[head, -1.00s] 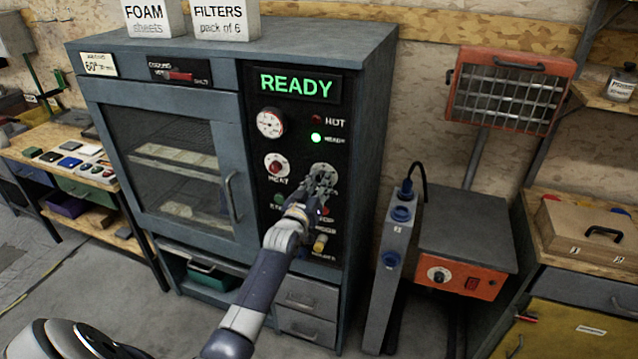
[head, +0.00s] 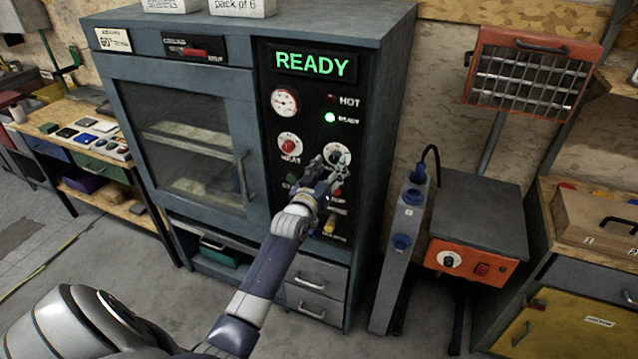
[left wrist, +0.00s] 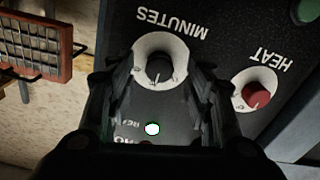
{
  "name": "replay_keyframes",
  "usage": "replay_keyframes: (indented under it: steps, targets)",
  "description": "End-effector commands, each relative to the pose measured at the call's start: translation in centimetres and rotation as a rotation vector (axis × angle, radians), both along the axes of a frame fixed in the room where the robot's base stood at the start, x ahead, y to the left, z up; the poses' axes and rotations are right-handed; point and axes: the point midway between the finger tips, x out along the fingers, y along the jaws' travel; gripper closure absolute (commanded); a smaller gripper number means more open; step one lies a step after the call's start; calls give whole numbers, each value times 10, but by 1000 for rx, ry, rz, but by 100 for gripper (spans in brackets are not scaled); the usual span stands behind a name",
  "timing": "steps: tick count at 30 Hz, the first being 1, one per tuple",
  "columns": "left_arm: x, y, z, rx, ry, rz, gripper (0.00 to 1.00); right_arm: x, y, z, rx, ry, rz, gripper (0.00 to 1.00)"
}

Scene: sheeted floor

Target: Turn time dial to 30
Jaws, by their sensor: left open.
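The time dial is the black MINUTES knob (head: 338,153) on a white round plate, on the dark control panel of the grey-blue oven cabinet (head: 385,130). My left gripper (head: 330,170) is open, its fingertips just below and in front of the dial in the head view. In the left wrist view, which is upside down, the dial (left wrist: 159,70) sits between the two spread fingers; I cannot tell whether they touch it. Its scale numbers are too small to read. My right gripper is not in view.
A red HEAT knob (head: 289,145) sits left of the dial, with a gauge (head: 285,102) above it. The green READY display (head: 312,65) is lit. Buttons below are partly hidden by my gripper. A grey post (head: 403,240) and an orange-fronted heater unit (head: 470,262) stand right.

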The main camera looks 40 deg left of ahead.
Motion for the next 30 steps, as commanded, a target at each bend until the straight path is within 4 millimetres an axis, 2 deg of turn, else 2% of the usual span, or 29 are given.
replay_keyframes:
  steps: [9,15,21,30]
  targets:
    - [-59,-14,-1,0,2,1,52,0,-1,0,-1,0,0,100]
    - [-85,-21,-1,0,1,0,52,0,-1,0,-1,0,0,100]
    - [-96,-23,0,0,0,0,52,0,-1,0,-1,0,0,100]
    - [-96,-23,0,0,0,0,52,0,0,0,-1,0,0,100]
